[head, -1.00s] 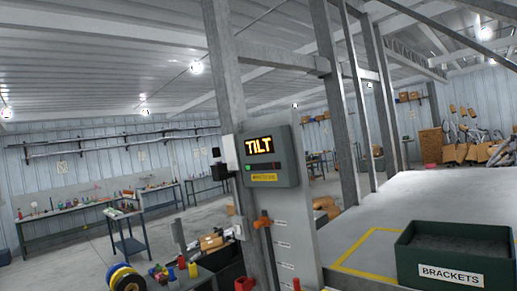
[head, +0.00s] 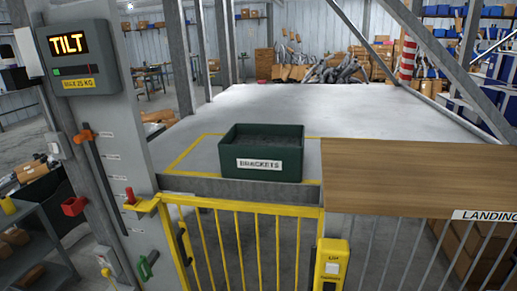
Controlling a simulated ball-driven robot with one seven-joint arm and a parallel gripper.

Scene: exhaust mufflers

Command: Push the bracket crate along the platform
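The bracket crate (head: 262,153) is a dark green open box with a white BRACKETS label on its near side. It stands upright near the front edge of the grey platform (head: 290,105), with dark contents inside. It sits partly over a yellow marked outline (head: 190,153), toward the outline's right side. My gripper does not show in the head view.
A yellow barred gate (head: 240,235) stands below the platform's front edge. A wooden landing surface (head: 415,175) adjoins on the right, with a LANDING sign. A panel reading TILT (head: 72,55) stands at left with levers below. The platform behind the crate is clear.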

